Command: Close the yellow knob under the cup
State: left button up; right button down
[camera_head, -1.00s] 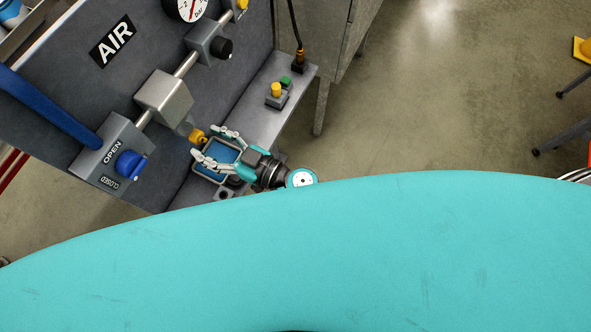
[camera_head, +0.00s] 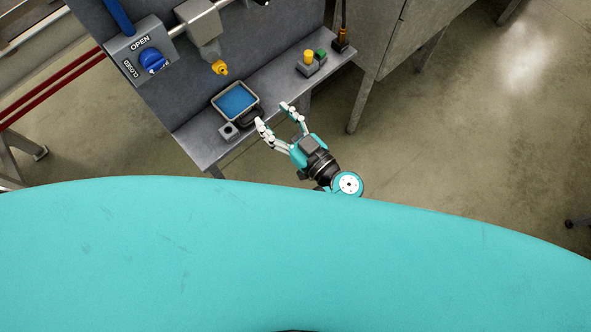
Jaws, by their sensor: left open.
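The yellow knob (camera_head: 220,68) sits under the grey metal cup-like housing (camera_head: 200,24) on the panel's pipe. Its exact turn is too small to tell. My left gripper (camera_head: 271,113) is open and empty, just right of and below the blue-filled tray (camera_head: 214,103). Its fingers point up and left, apart from the knob. They are close to the dark handle at the tray's right side. My right gripper is not in view.
A blue valve handle (camera_head: 153,61) is on the left box between OPEN and CLOSED markings.

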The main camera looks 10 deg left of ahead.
pick_arm(q)
jog(key=w+d+f+m+t+h+b, duration=0.1)
jog(key=w+f+m+t+h+b, duration=0.2)
jog(key=f, duration=0.4)
jog(key=w+d+f+m+t+h+b, duration=0.1)
jog(key=w+f+m+t+h+b, duration=0.1)
jog(key=f+m+t+h, duration=0.45)
jog(key=s+f+m+g+h+b, duration=0.1)
jog(key=s+f+g+h+b, duration=0.1)
jog(key=f, duration=0.8)
jog(key=s+f+m+g+h+b, duration=0.2)
jog(key=s+f+g+h, duration=0.1)
jog(key=f, duration=0.8)
jog(key=shift+s+g+h, duration=0.4)
jog(key=shift+g+h, duration=0.35)
jog(key=shift+h, duration=0.1)
jog(key=shift+a, duration=0.1)
